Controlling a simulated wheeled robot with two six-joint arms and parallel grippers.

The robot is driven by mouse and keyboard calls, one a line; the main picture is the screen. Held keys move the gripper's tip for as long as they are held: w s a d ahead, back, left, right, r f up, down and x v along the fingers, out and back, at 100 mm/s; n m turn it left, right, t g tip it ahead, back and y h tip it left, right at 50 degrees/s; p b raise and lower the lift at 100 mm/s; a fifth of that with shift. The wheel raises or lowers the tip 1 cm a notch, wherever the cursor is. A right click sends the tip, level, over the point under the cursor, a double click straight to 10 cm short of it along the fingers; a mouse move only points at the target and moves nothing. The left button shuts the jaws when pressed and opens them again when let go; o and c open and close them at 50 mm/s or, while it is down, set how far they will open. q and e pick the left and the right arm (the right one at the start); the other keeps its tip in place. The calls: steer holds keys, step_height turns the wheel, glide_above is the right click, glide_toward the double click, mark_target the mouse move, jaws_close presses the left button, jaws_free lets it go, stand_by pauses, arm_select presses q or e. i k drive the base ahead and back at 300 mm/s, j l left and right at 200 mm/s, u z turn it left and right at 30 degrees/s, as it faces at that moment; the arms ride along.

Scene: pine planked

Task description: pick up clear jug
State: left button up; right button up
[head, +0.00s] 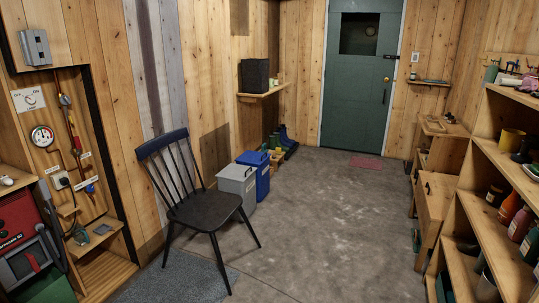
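I cannot make out a clear jug in the head view. Several containers stand on the shelf unit (492,153) at the right: a yellow cup (511,139), an orange-red bottle (510,208), and a green bottle (491,71) on top. Some items on the lower shelves are dark or cut off by the picture's edge. Neither of my grippers is in view.
A dark chair (203,210) stands at the left on a grey mat (200,280). A grey bin (237,184) and a blue bin (256,172) stand behind it. A green door (362,100) is at the back. The middle of the concrete floor (325,225) is clear.

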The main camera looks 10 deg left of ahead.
mark_target(80, 237)
steer(key=i+u, duration=0.25)
steer(key=i, duration=0.3)
steer(key=i+l+u, duration=0.25)
steer(key=i, duration=0.25)
steer(key=i+l+u, duration=0.25)
steer(key=i, duration=0.3)
steer(key=i+j+u, duration=0.1)
steer(key=i+u, duration=0.15)
steer(key=u, duration=0.2)
steer(key=i+u, duration=0.25)
steer(key=u, duration=0.2)
steer(key=i+u, duration=0.25)
steer(key=u, duration=0.25)
steer(key=i+l+u, duration=0.2)
steer(key=u, duration=0.25)
